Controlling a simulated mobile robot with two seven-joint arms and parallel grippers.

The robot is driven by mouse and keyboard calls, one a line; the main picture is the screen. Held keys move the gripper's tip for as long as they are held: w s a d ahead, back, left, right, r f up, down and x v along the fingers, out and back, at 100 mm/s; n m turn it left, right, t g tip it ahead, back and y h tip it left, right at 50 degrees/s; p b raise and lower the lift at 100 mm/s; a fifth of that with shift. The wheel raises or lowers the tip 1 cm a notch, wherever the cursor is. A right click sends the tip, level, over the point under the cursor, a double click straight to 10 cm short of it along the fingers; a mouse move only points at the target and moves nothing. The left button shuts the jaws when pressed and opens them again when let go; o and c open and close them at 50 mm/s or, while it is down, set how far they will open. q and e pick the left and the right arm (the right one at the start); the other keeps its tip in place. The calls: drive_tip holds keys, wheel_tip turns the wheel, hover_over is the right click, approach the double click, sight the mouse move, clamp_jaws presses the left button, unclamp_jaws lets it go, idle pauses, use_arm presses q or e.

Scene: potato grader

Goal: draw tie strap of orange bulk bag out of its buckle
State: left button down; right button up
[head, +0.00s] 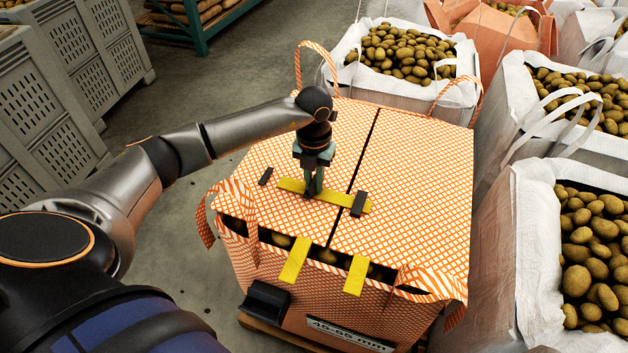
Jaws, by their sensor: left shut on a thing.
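The orange bulk bag (420,170) is orange-and-white checked, with two top flaps meeting along a dark seam. A yellow tie strap (338,202) lies across the seam on top. Its right part passes at a black buckle (358,204) on the right flap. A smaller black piece (266,176) sits on the left flap near the strap's left end. My left gripper (313,192) points down from above and is shut on the yellow strap, left of the seam and the buckle. The gripped part is partly hidden by the fingers. My right gripper is not in view.
Two yellow straps (294,260) (356,275) hang over the bag's front edge, with potatoes showing in the gap. Looped handles (316,62) stand at its corners. White potato bags (520,200) crowd the right and back. Grey crates (50,90) stand left; the floor (190,240) between is open.

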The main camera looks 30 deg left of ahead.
sight(285, 182)
use_arm(q)
drive_tip(key=shift+a, duration=0.1)
idle(0.7)
drive_tip(key=a, duration=0.2)
drive_tip(key=s+a, duration=0.1)
drive_tip(key=a, duration=0.4)
drive_tip(key=shift+s, duration=0.3)
drive_tip(key=c, duration=0.9)
unclamp_jaws()
drive_tip(key=shift+a, duration=0.1)
drive_tip(key=shift+o, duration=0.3)
drive_tip(key=shift+r, duration=0.2)
wheel_tip(285, 182, up, 12)
drive_tip(key=shift+r, duration=0.1)
